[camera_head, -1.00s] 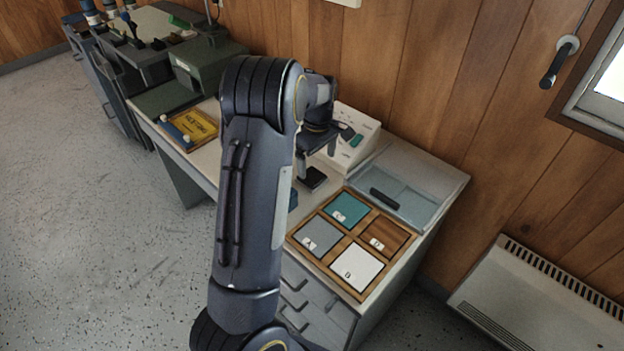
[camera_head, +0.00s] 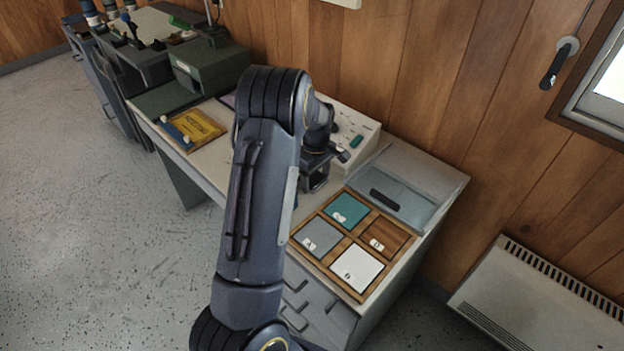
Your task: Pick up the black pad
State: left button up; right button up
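My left gripper (camera_head: 316,182) is low over the worktop, just behind the wooden tray. Its fingers are apart, pointing down at the spot where the black pad lay a second ago. The black pad is mostly hidden by the fingers; only a dark patch shows between them. I cannot tell whether they touch it. My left arm covers much of the desk's middle. My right gripper is not in view.
The wooden tray (camera_head: 345,262) has grey, teal, white and brown lettered squares. A pale control box (camera_head: 352,130) is behind the gripper. A yellow booklet (camera_head: 196,127) lies left.

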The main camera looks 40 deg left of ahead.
pick_arm(q)
jog(key=c, duration=0.4)
jog(key=shift+r, duration=0.1)
jog(key=shift+r, duration=0.55)
jog(key=s+d+r, duration=0.3)
jog(key=s+r, duration=0.8)
jog(key=s, duration=0.2)
jog(key=shift+s+d+r, duration=0.3)
jog(key=shift+r, duration=0.1)
